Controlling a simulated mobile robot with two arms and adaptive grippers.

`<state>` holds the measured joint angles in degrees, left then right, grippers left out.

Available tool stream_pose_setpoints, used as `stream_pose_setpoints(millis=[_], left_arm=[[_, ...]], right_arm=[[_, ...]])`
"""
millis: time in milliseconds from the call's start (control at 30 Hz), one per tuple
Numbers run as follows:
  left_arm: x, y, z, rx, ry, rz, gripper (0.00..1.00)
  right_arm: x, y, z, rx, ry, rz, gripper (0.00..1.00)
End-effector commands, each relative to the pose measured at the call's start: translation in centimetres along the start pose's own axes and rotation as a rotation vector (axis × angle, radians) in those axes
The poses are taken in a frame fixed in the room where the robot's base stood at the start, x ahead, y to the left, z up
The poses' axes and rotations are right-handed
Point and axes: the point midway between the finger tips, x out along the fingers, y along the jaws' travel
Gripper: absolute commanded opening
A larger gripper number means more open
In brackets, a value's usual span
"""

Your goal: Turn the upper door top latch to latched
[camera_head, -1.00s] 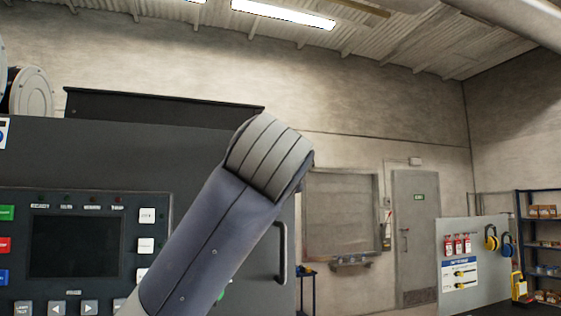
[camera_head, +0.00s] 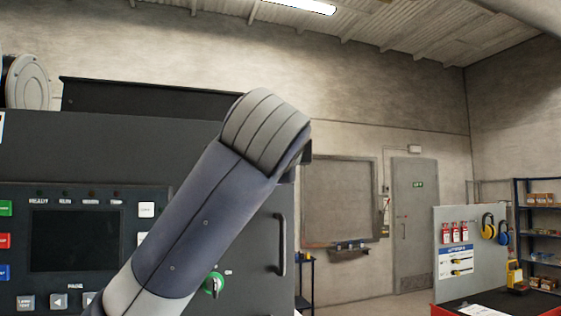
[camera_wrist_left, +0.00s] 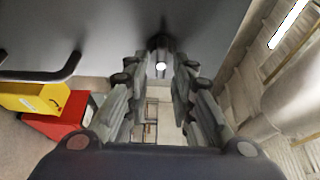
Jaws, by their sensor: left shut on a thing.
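The upper door top latch (camera_wrist_left: 160,46) is a small dark knob with a bright spot, on the dark grey door face in the left wrist view. My left gripper (camera_wrist_left: 158,75) has its fingers on both sides of it and is shut on it. Whether the latch is turned to latched cannot be told from here. In the head view my left arm crosses the dark grey genset cabinet (camera_head: 130,150) and hides the gripper and the latch. My right gripper is not in view.
A black bar handle (camera_head: 281,245) stands out from the cabinet door, and a green switch (camera_head: 213,284) sits below my arm. A control panel (camera_head: 75,241) is at the left. A red cart (camera_head: 440,310) and a tool board (camera_head: 462,222) stand at the right, with open floor before the far door.

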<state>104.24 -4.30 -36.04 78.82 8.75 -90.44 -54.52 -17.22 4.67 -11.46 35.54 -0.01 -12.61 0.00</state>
Motion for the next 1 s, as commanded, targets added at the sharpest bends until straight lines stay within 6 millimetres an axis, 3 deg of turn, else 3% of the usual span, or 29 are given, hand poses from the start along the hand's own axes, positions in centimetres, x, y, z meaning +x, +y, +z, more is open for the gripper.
stream_pose_setpoints(millis=[33, 67, 133, 567, 733, 1000], left_arm=[[0.0, 0.0, -0.1, 0.001, 0.001, -0.001, 0.0], [0.0, 0.0, -0.1, 0.001, 0.001, -0.001, 0.29], [0.0, 0.0, -0.1, 0.001, 0.001, -0.001, 0.42], [-0.7, 0.0, -0.1, 0.0, 0.001, -0.001, 0.42], [-3.2, -0.1, -0.1, 0.0, 0.002, -0.004, 0.42], [-9.0, -0.1, -0.2, 0.001, 0.003, -0.004, 0.42]], right_arm=[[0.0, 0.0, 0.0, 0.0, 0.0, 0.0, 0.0], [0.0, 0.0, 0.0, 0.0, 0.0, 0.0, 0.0], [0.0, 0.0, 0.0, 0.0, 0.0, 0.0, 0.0], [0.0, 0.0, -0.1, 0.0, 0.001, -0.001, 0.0], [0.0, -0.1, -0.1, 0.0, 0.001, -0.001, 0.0], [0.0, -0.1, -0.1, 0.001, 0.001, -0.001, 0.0]])
